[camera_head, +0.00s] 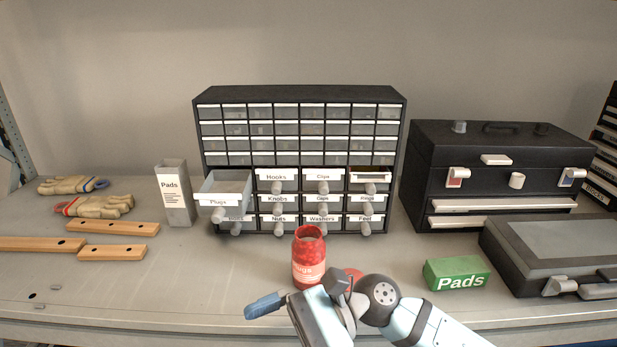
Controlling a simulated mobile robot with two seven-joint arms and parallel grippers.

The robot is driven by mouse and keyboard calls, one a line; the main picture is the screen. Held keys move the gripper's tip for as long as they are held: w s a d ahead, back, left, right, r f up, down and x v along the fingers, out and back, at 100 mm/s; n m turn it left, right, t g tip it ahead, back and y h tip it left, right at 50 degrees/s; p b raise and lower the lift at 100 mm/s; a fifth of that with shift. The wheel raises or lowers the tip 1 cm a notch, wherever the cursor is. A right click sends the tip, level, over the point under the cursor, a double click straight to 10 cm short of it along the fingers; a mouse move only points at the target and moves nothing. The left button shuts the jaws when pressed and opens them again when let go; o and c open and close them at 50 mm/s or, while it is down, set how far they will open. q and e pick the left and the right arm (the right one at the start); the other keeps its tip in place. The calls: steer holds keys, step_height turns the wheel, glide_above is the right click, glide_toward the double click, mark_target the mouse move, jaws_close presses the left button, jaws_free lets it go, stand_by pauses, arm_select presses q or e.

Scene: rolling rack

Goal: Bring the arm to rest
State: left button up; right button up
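One arm of mine reaches in from the lower right, and its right gripper (265,306) points left over the front of the shelf. A dark blue fingertip shows; the gap between the fingers cannot be made out. I see nothing held in it. My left gripper is out of view. A red jar (309,247) with a label ending in "ugs" stands upright just behind the gripper. A red round piece (352,274) behind it is partly hidden by my arm.
The drawer cabinet (299,94) has its Plugs drawer (222,197) pulled out. A Pads box (175,203) stands left; a green Pads box (457,272) lies right of my arm. A black toolbox (490,150), grey case (560,250), gloves (95,206) and wooden bars (112,228) lie around.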

steer(key=w+d+f+n+t+h+p, duration=0.1)
steer(key=w+d+f+n+t, duration=0.25)
steer(key=n+t, duration=0.55)
steer(key=w+d+f+n+t+p, duration=0.15)
steer(key=d+n+t, duration=0.25)
steer(key=n+t, duration=0.55)
steer(key=w+d+f+n+t+h, duration=0.1)
steer(key=w+d+f+n+t, duration=0.4)
steer(key=n, duration=0.8)
steer(key=s+d+f+m+g+h+p, duration=0.1)
steer(key=s+d+f+m+g+h, duration=0.1)
steer(key=s+d+f+m+h, duration=0.3)
steer(key=s+d+f+m+g+h, duration=0.3)
steer(key=s+d+f+m+h, duration=0.3)
steer(key=s+f+m, duration=0.5)
step_height(320, 180, down, 4)
steer(key=m, duration=0.3)
steer(key=shift+d+p, duration=0.4)
